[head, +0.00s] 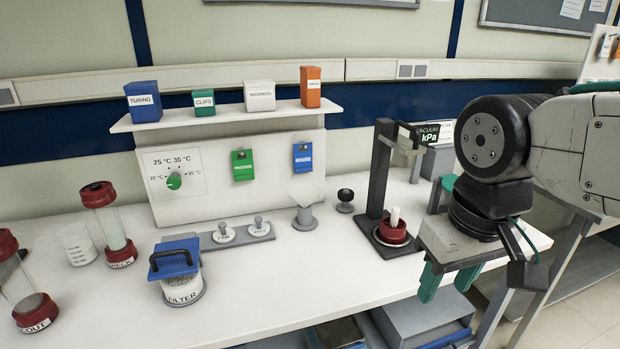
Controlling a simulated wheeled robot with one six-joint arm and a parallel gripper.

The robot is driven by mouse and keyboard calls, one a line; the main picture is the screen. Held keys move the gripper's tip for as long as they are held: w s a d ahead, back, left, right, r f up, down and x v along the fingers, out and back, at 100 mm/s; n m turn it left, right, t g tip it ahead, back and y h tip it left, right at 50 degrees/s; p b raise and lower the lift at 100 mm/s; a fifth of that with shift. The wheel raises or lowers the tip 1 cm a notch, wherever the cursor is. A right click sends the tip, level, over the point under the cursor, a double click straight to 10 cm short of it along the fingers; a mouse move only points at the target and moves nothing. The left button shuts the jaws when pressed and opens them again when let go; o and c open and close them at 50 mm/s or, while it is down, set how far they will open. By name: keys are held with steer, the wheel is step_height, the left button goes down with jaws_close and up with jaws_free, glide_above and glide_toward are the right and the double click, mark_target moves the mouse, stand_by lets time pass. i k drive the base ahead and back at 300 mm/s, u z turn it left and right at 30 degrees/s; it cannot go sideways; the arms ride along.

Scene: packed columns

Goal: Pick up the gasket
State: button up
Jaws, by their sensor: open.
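I cannot make out a gasket for certain. The nearest ring-shaped thing is a dark red round part (392,234) with a white upright piece in its middle, on the black stand (378,190) at the right of the bench. A white canister labelled FILTER (183,285), with a blue lid and black handle, stands at the front left. My gripper (449,284) points down at the bench's front right edge, to the right of and nearer than the stand. Its green fingers are apart, with nothing seen between them.
Glass columns with red caps, CHECK (112,225) and SCOUT (30,290), and a beaker (78,245) stand left. The front middle of the bench is clear.

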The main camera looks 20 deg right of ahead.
mark_target(343, 196)
steer(key=u, duration=2.3)
steer(key=k, duration=1.05)
steer(key=z, duration=2.15)
steer(key=i, duration=0.5)
steer(key=z, duration=0.1)
